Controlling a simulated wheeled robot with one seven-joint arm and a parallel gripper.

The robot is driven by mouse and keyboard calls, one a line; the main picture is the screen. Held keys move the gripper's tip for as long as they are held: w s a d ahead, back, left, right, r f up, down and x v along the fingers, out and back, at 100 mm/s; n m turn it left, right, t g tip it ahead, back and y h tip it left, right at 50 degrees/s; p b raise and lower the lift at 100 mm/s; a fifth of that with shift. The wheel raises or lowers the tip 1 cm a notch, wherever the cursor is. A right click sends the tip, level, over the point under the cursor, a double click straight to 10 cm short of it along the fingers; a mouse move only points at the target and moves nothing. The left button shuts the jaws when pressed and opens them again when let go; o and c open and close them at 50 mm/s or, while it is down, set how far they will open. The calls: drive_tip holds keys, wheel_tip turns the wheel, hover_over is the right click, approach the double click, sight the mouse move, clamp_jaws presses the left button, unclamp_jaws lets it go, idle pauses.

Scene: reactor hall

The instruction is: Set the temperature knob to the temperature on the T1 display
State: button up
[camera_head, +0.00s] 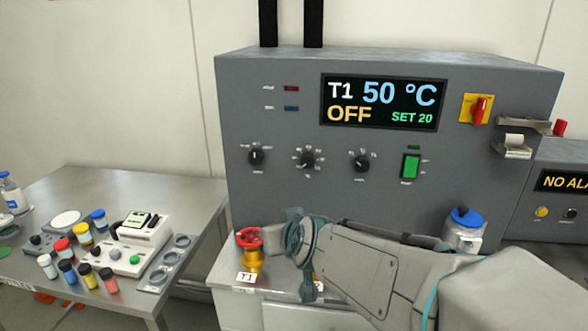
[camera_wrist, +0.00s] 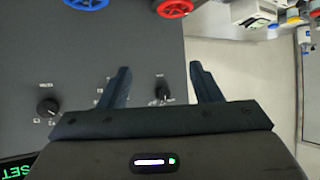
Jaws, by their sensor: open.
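The grey panel (camera_head: 235,110) carries a dark display (camera_head: 384,102) reading T1 50 °C, OFF and SET 20. Below it are a left knob (camera_head: 256,157), a middle knob (camera_head: 307,160) with several scale marks, and a right knob (camera_head: 361,163). Their labels are too small to read, so I cannot tell which is the temperature knob. My gripper (camera_wrist: 163,72) is open and empty in the wrist view. That view is upside down; the left knob (camera_wrist: 163,92) appears between the fingers, and one finger partly covers the middle knob's area. The right knob (camera_wrist: 47,108) lies outside them.
A green switch (camera_head: 411,166) and a red rotary switch (camera_head: 480,110) are on the panel's right. A side table (camera_head: 190,195) at left holds several small bottles and instruments.

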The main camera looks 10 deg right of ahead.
drive_tip(key=w+r+t+h, duration=0.1)
drive_tip(key=w+r+t, duration=0.15)
drive_tip(key=w, duration=0.25)
drive_tip(key=m+t+h, duration=0.3)
drive_tip(key=m+h, duration=0.1)
drive_tip(key=h, duration=0.4)
approach(307, 163)
drive_tip(key=x, duration=0.8)
drive_tip(key=shift+w+d, duration=0.1)
drive_tip(key=shift+w, duration=0.1)
drive_tip(key=c, duration=1)
